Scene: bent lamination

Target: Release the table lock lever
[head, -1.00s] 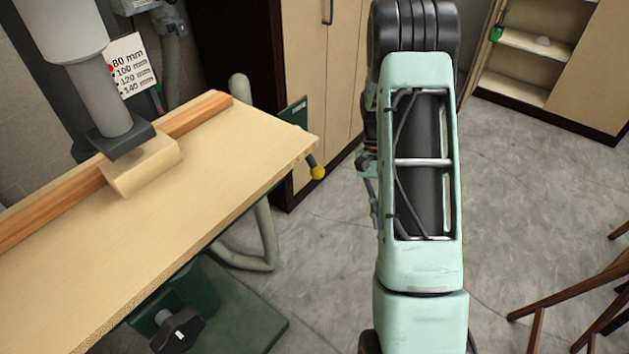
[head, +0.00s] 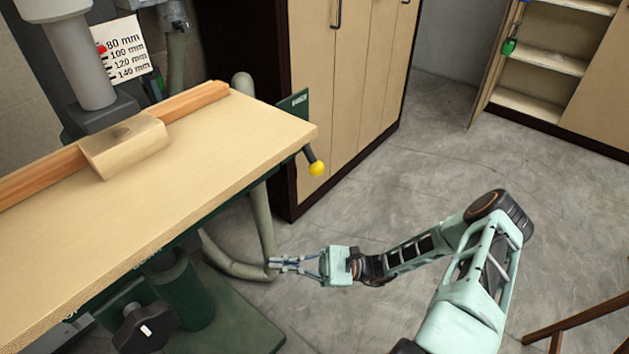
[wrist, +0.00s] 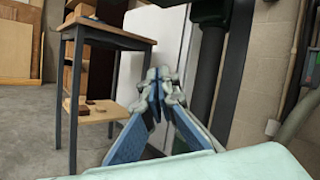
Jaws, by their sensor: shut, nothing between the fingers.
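A lever with a dark shaft and a yellow ball end (head: 316,168) sticks out below the right end of the wooden table (head: 225,135), pointing down and to the right. A black knob (head: 145,328) sits lower down, under the table near the green column. I cannot tell for certain which is the lock lever. My gripper (head: 275,264) is shut and empty, pointing left, below and left of the yellow ball and apart from it. In the picture it overlaps the pale curved hose. In the wrist view its fingertips (wrist: 158,82) meet; neither lever nor knob can be made out there.
A wooden block (head: 125,145) lies by the fence (head: 205,98) near the press foot. A size card (head: 122,45) hangs behind. Cabinets (head: 345,90) stand beyond the table. The grey floor around my arm is mostly open; wooden legs (head: 590,325) show at lower right.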

